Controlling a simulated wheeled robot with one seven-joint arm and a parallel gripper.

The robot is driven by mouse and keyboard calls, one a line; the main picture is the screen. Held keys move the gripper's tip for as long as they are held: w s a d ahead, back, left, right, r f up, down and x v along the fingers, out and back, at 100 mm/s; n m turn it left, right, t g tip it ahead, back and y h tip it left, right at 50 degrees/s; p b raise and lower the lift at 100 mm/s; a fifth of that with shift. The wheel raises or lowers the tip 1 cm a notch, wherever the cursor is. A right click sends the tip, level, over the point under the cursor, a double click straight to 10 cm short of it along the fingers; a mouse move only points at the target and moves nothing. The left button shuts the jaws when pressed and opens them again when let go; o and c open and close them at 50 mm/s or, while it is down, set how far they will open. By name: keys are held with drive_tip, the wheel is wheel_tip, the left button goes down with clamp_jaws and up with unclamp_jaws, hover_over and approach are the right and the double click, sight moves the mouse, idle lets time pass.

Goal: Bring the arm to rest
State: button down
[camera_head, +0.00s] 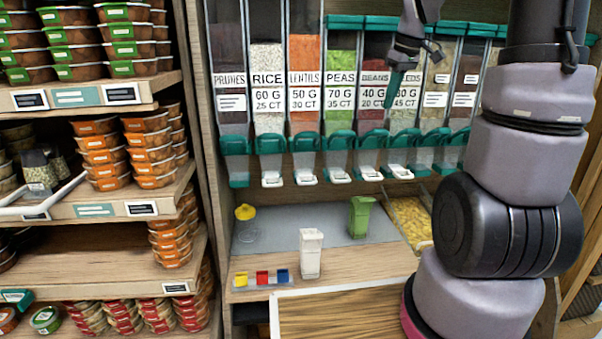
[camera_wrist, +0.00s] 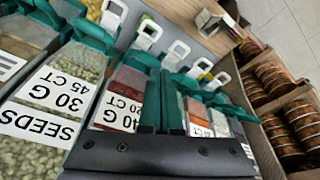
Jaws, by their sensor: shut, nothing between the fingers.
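My gripper (camera_head: 390,100) hangs in front of the bean and seed dispensers in the head view, pointing down. Its two teal fingers are together with nothing between them. In the wrist view the shut fingers (camera_wrist: 172,85) stand upright in the middle, with the dispenser labels behind them. My arm rises on the right of the head view and bends over at the top, partly cut off by the frame. The gripper appears apart from the dispensers, but the exact gap is hard to tell.
A row of dispensers (camera_head: 339,85) with teal spouts spans the back. Below stand a green container (camera_head: 360,217), a white container (camera_head: 311,254), a yellow funnel-like piece (camera_head: 245,212) and a small tray of coloured blocks (camera_head: 262,279). Stocked shelves (camera_head: 95,210) are on the left.

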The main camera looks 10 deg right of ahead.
drive_tip(key=s+a+r+m+t, duration=0.1)
drive_tip(key=s+a+r+m, duration=0.1)
drive_tip(key=s, duration=0.5)
drive_tip(key=s+a+r+m+t, duration=0.2)
drive_tip(key=s+a+m, duration=0.2)
drive_tip(key=s, duration=0.3)
drive_tip(key=s+a+r+m+t, duration=0.1)
drive_tip(key=s+a+r+m, duration=0.1)
drive_tip(key=s, duration=0.5)
drive_tip(key=shift+a+r+m+t+y, duration=0.3)
drive_tip(key=shift+a+r+m, duration=0.15)
drive_tip(key=shift+m, duration=0.45)
